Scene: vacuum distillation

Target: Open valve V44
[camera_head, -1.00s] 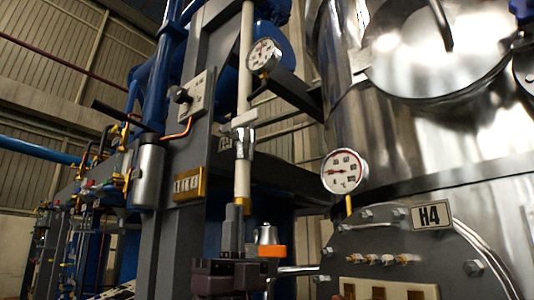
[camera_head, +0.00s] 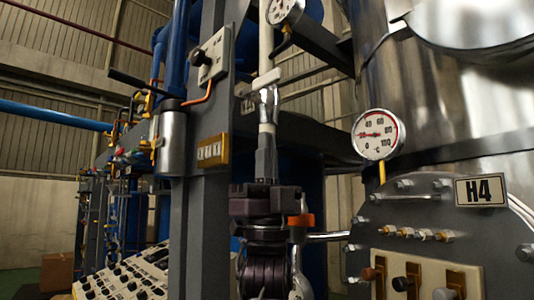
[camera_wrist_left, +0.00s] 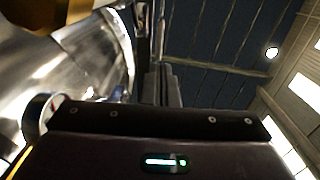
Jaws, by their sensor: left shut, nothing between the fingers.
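A pale lever handle (camera_head: 262,82) crosses a vertical white pipe (camera_head: 265,40) in the head view, above a shiny metal fitting (camera_head: 268,105). A small plate (camera_head: 248,106) beside it is partly hidden and begins with what looks like a V, so I cannot read the full number. My left gripper (camera_head: 266,155) points upward below the handle, in front of the pipe. Its fingers are shut and empty, apart from the handle. The shut fingers also show in the left wrist view (camera_wrist_left: 160,85). My right gripper is not in view.
A grey column (camera_head: 200,240) with a brass plate (camera_head: 212,151) stands left of my gripper. A sloped control panel (camera_head: 125,280) is at lower left. An orange-collared fitting (camera_head: 301,220) is close to my wrist.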

